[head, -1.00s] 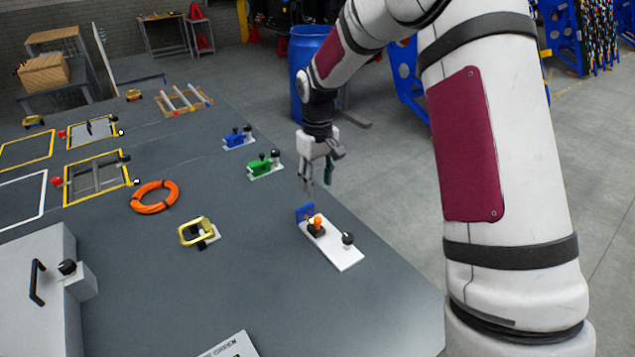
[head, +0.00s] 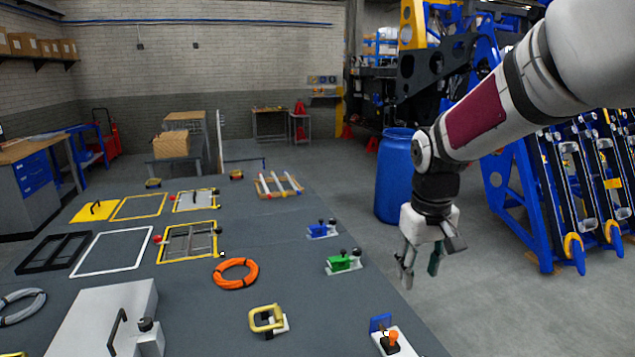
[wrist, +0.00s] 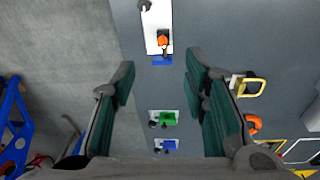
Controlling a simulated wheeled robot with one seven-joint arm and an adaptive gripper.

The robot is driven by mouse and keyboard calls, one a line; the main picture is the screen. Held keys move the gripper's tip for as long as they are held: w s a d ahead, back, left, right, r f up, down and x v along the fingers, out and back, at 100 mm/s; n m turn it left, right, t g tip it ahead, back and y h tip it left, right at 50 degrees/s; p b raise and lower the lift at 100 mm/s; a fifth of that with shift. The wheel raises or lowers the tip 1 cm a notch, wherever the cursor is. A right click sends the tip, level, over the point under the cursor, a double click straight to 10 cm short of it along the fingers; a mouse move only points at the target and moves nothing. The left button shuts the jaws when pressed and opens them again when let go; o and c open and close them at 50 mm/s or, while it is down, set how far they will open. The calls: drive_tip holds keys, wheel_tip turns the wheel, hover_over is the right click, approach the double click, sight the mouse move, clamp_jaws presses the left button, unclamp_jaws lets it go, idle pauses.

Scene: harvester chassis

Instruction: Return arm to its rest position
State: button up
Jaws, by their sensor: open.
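My gripper (head: 419,268) hangs from my arm on the right side of the head view, pointing down beside the table's right edge. Its two fingers are apart with nothing between them. In the wrist view my gripper (wrist: 163,110) also shows both green-padded fingers spread wide. Below, between and beyond the fingers, are the table and several fixtures, none touched by the fingers.
The grey table (head: 330,300) carries a green-block fixture (head: 343,262), a blue-block fixture (head: 322,230), an orange-knob fixture (head: 392,343), a yellow handle (head: 266,319) and an orange ring (head: 236,273). A blue barrel (head: 394,180) and blue racks (head: 515,200) stand behind my arm.

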drive_tip(key=s+r+m+t, duration=0.1)
drive_tip(key=s+r, duration=0.3)
drive_tip(key=s, duration=0.8)
drive_tip(key=s+r+m+t, duration=0.1)
drive_tip(key=s+r, duration=0.4)
drive_tip(key=s, duration=0.7)
drive_tip(key=shift+a+m+t+y, duration=0.15)
drive_tip(key=shift+m+t+y, duration=0.15)
drive_tip(key=shift+t, duration=0.6)
drive_tip(key=shift+w, duration=0.1)
